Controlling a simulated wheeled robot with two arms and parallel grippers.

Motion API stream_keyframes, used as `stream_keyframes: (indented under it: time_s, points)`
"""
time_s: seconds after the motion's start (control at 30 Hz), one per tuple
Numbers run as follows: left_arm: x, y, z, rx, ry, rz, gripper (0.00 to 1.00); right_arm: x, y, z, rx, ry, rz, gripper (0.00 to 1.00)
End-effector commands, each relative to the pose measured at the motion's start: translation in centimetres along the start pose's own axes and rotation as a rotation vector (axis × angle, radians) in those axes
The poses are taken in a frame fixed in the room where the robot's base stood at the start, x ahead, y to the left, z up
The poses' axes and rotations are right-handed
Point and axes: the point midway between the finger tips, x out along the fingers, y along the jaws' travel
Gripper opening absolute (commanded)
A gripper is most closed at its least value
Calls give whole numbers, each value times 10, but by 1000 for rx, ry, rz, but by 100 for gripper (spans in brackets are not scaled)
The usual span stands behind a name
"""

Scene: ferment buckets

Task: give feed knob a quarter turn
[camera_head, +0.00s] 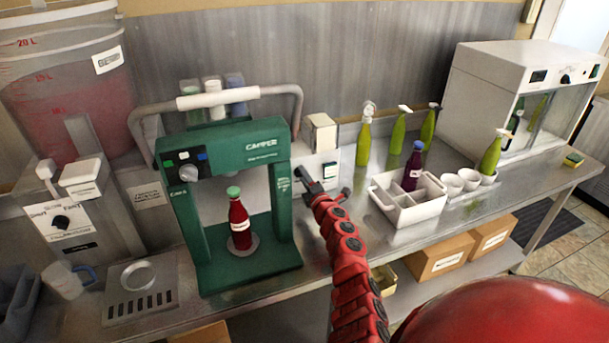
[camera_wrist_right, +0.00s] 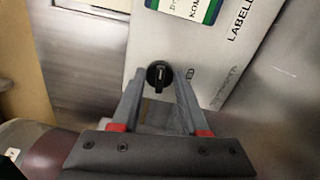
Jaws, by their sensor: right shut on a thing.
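The feed knob (camera_wrist_right: 160,76) is a round black knob with a light upright mark, on the front of the white labeller (camera_wrist_right: 215,45) in the right wrist view. My right gripper (camera_wrist_right: 159,88) has one finger on each side of the knob and is shut on it. In the head view the labeller (camera_head: 318,160) stands right of the green capper, and my red right arm reaches up to my right gripper (camera_head: 320,181) at its front. The knob is hidden there by the gripper. My left gripper is in neither view.
The green capper (camera_head: 192,222) holds a red bottle (camera_head: 239,222) just left of my right arm. A white divided tray (camera_head: 412,213) with a dark bottle stands to the right. Green bottles (camera_head: 364,140) stand behind.

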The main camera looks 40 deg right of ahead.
Motion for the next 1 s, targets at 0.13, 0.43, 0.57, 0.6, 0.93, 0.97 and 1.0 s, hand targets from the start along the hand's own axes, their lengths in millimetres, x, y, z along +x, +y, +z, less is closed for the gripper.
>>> stream_keyframes:
  time_s: [0.13, 0.43, 0.57, 0.6, 0.93, 0.97, 1.0]
  points:
    - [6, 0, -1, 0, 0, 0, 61, 0, 1, 1, 73, -2, -1, 0]
    - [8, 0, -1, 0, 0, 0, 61, 0, -1, 1, 143, -1, -1, 0]
    - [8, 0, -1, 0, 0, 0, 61, 0, -1, 0, 150, -1, -1, 0]
    - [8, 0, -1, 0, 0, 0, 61, 0, -1, 0, 150, -1, -1, 0]
    - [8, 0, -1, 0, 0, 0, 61, 0, -1, 0, 149, 0, -1, 56]
    - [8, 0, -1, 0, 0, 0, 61, 0, -1, 0, 149, 0, -1, 62]
    - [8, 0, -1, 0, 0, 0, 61, 0, -1, 0, 149, 0, -1, 69]
